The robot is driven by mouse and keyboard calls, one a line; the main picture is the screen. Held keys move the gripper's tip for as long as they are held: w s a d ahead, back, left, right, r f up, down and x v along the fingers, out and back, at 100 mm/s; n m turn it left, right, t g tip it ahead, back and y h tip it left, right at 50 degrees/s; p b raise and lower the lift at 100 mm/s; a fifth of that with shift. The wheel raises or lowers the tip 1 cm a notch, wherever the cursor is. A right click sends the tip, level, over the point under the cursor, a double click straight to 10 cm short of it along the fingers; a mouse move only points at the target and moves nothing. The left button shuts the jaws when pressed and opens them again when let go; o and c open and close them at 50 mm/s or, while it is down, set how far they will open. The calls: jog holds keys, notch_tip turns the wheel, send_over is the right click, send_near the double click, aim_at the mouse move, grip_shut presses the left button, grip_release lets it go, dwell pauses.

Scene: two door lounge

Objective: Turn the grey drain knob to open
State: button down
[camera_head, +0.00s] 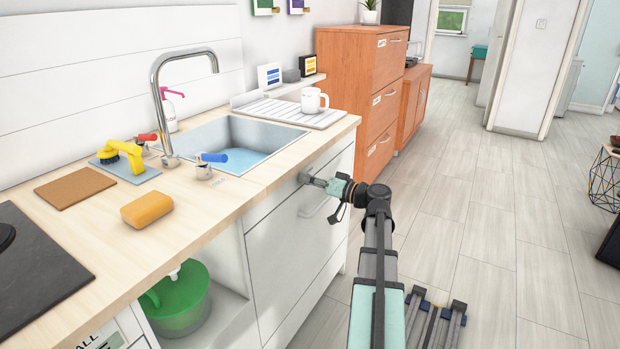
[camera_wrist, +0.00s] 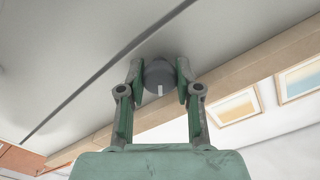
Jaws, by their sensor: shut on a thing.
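The grey drain knob (camera_wrist: 159,74) sits on the white cabinet front, just under the counter edge. A white mark shows on its face in the wrist view, pointing toward my gripper's palm. My gripper (camera_wrist: 158,82) has one finger on each side of the knob and is closed on it. In the head view my gripper (camera_head: 318,181) reaches the cabinet front from the right, and the knob (camera_head: 303,178) shows at its tip. The sink (camera_head: 236,140) above holds blue water. I cannot see the drain itself.
A drawer handle (camera_head: 316,207) is just below my gripper. The wooden counter (camera_head: 225,195) carries a faucet (camera_head: 160,100), an orange sponge (camera_head: 146,209), and a white mug (camera_head: 313,100) on a drying rack. Open floor (camera_head: 480,215) lies to the right.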

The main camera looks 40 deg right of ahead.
jog(key=m+p, duration=0.4)
jog(key=m, duration=0.2)
jog(key=shift+r, duration=0.2)
jog(key=shift+f+m+p, duration=0.15)
jog(key=shift+m+p, duration=1.4)
jog(key=shift+m, duration=0.85)
jog(key=c, duration=0.8)
grip_release()
jog(key=v, duration=1.2)
jog(key=shift+f, duration=0.1)
